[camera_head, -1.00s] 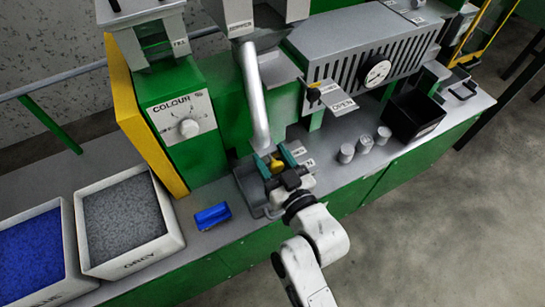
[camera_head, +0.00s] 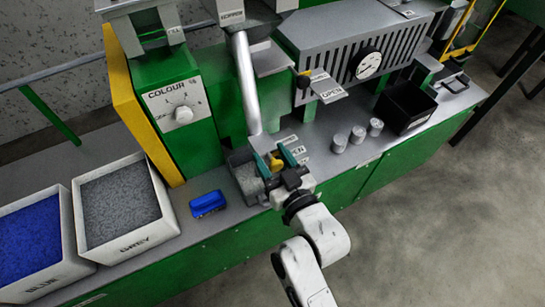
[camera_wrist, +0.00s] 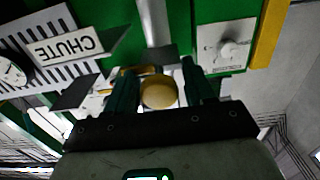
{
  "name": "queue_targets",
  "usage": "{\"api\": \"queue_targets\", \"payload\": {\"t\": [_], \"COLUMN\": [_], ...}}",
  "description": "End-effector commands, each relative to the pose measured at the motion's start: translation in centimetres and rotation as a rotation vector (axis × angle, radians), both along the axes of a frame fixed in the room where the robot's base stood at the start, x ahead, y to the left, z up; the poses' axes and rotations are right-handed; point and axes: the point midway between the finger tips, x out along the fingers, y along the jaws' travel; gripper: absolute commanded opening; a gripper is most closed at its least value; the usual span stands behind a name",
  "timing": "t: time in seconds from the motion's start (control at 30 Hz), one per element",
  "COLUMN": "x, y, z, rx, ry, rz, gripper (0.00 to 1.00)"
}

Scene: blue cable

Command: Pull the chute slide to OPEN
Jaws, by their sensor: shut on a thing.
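My gripper (camera_head: 281,160) is shut on the yellow knob (camera_head: 275,163) of the chute slide, just in front of the lower end of the silver chute pipe (camera_head: 247,85). In the wrist view the knob (camera_wrist: 158,92) sits between my two teal fingers. A plate with an OPEN label (camera_head: 296,149) lies just beyond the gripper. The slide plate itself is mostly hidden by my gripper. A grey tray (camera_head: 233,158) below the pipe holds grainy grey material. A CHUTE sign (camera_wrist: 65,46) shows in the wrist view.
A blue block-like object (camera_head: 207,203) lies left of the tray. Bins of grey (camera_head: 150,238) and blue (camera_head: 50,268) granules stand at the left. Several metal cylinders and a black box (camera_head: 405,108) stand to the right.

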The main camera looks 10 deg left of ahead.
Motion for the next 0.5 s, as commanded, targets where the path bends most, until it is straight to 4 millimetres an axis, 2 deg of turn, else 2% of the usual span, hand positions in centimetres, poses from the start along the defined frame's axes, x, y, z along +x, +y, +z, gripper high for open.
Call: {"api": "queue_targets", "payload": {"t": [0.1,0.13,0.2,0.5], "x": [-0.02,-0.02,-0.01,-0.36], "y": [-0.01,-0.01,-0.01,-0.22], "z": [-0.13,-0.13,-0.12,-0.15], "rx": [-0.001,-0.001,-0.002,-0.001], "ry": [0.002,0.002,0.001,0.001], "rz": [0.000,0.000,0.000,0.000], "gripper": [0.00,0.56,0.60,0.60]}}
